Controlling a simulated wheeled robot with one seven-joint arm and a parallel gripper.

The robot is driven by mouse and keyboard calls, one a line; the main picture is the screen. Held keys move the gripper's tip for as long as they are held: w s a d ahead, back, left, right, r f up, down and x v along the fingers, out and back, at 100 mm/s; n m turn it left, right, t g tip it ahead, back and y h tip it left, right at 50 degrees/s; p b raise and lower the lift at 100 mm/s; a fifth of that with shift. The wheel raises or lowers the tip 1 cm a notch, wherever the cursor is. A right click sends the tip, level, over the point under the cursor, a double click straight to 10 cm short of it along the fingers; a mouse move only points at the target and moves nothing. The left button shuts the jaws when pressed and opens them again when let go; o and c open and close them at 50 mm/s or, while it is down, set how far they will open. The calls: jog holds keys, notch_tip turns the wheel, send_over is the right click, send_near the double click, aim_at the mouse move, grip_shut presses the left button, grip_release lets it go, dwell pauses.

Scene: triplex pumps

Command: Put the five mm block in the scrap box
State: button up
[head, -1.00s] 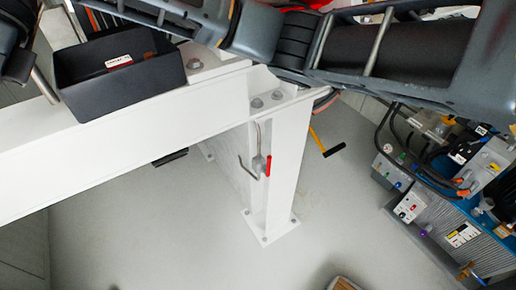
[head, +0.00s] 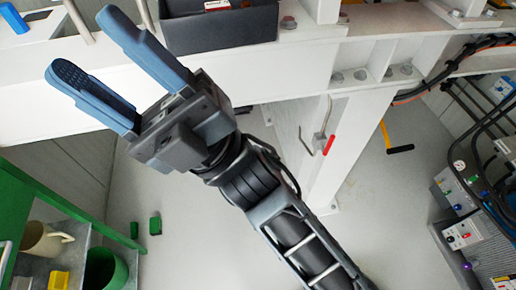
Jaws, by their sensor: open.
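My gripper (head: 88,45) is open and empty in the head view, its blue-grey fingers pointing to the upper left over the white beam. A black open box (head: 222,30) sits on the beam just right of my gripper and is cut off by the top edge. It bears a red-and-white label (head: 217,4) too small to read, so I cannot tell if it is the scrap box. I cannot make out a block marked five mm. A blue piece (head: 14,18) shows at the top left corner, partly cut off.
The white beam (head: 60,107) crosses the view, with a white post below it holding a red-handled lever (head: 328,145). Green shelving (head: 50,190) with a beige mug (head: 42,240) and a green container (head: 104,270) stands lower left. Hoses and machinery (head: 480,215) fill the right.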

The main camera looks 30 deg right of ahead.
jog(key=s+d+f+m+t+h, duration=0.45)
jog(key=f+m+h, duration=0.25)
jog(key=m+h, duration=0.5)
jog(key=s+d+f+m+t+h, duration=0.4)
jog(key=d+f+m+h, duration=0.25)
jog(key=m+h, duration=0.45)
jog(key=s+d+f+m+g+h, duration=0.1)
jog(key=s+d+f+g, duration=0.3)
jog(key=s, duration=0.4)
jog(key=s+d+f+m+g+h, duration=0.2)
jog(key=s+d+f+m+g, duration=0.1)
jog(key=s, duration=0.5)
notch_tip(320, 180, down, 2)
jog(key=shift+s+d+f+g, duration=0.3)
jog(key=shift+d+g, duration=0.35)
jog(key=shift+d, duration=0.45)
